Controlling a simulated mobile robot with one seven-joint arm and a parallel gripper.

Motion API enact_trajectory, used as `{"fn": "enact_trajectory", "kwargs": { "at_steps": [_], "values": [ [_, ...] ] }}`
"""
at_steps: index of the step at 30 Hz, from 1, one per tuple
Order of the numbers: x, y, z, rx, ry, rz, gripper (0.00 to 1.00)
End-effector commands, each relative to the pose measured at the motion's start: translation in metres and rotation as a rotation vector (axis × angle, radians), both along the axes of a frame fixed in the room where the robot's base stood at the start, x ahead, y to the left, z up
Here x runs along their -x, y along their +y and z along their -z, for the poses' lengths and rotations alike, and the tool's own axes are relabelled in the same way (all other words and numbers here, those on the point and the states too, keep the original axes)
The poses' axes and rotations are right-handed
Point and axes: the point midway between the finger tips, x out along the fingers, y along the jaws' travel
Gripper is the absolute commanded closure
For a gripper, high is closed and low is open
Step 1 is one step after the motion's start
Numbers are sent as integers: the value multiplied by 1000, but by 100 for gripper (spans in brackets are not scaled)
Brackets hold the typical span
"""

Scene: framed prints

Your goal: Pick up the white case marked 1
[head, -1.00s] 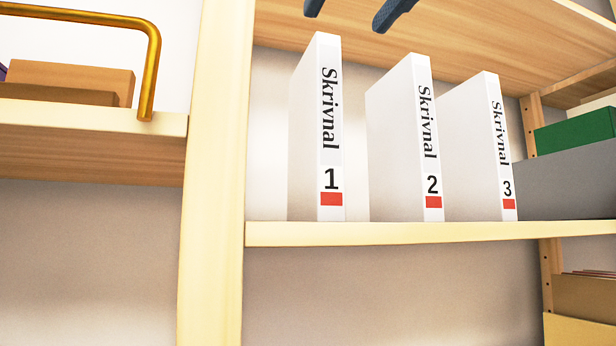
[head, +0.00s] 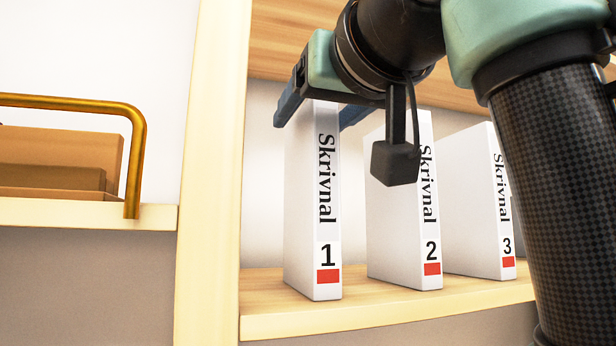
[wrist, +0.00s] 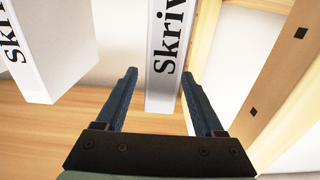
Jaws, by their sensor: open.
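The white case marked 1 (head: 327,215) stands upright on the shelf, its spine reading "Skrivnal" over a red block. My gripper (head: 312,118) is open at its top end. One finger shows left of the case and the other is partly hidden on its right. In the wrist view, the spine of the case (wrist: 169,45) lies between the lines of the two fingers of my gripper (wrist: 159,75), with space on both sides. I cannot tell how deep the fingers reach.
The white case marked 2 (head: 430,225) stands right of case 1 with a narrow gap, partly behind my wrist. Case 3 (head: 480,205) stands further right. A wooden post (head: 207,200) borders the left. The upper shelf board (head: 285,45) is close above.

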Motion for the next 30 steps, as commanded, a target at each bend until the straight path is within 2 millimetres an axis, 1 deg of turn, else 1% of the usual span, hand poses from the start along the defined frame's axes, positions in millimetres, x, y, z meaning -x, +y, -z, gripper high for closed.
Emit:
{"fn": "enact_trajectory", "kwargs": {
  "at_steps": [1,3,6,13,14,15,17,18,20,21,25,26,30],
  "values": [
    [-7,2,-4,-1,3,-1,30],
    [-14,4,-3,-1,3,1,30],
    [-20,6,-2,-1,1,1,30],
    [-20,7,0,0,0,1,30],
    [-20,6,0,0,0,1,32],
    [-20,6,0,0,0,1,39],
    [-20,6,0,-1,0,1,50],
    [-20,6,0,0,0,1,57],
    [-20,6,0,0,0,1,68],
    [-20,6,0,0,0,1,75],
    [-20,6,0,-1,0,1,98],
    [-20,6,0,-1,0,0,100],
    [-20,6,0,-1,0,1,100]
  ]
}}
